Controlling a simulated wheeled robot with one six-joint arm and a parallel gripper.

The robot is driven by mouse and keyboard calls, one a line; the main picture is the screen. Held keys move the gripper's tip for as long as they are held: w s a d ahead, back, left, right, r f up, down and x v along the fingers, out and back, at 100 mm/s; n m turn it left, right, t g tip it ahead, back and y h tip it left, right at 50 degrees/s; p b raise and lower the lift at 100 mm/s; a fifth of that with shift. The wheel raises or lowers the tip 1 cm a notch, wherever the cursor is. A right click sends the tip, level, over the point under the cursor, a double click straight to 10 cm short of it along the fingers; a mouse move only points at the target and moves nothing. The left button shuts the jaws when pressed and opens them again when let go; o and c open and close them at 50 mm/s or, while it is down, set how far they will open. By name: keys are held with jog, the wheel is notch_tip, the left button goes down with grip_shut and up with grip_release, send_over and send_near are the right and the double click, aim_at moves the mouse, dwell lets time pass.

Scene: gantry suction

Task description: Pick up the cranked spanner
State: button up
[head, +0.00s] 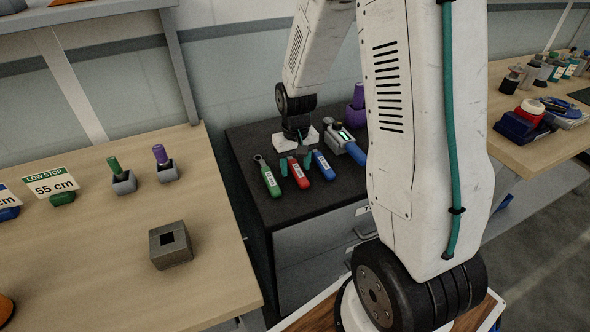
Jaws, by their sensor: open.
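Several hand tools lie on the dark cabinet top in the head view. One has a green handle and a grey ring-shaped head (268,179). Beside it are a red-handled tool (299,174) and a blue-handled tool (323,165), their heads hidden by my gripper. I cannot tell which of them is the cranked spanner. My gripper (295,165) points down over the red-handled tool, its teal fingers apart, one on each side of that handle. Whether the fingers touch it is unclear.
A wooden bench (100,270) at left holds a grey square-holed block (170,246). My arm hides the cabinet's right part.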

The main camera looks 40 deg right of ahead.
jog(key=shift+c, duration=0.3)
grip_shut()
jog(key=shift+r, duration=0.1)
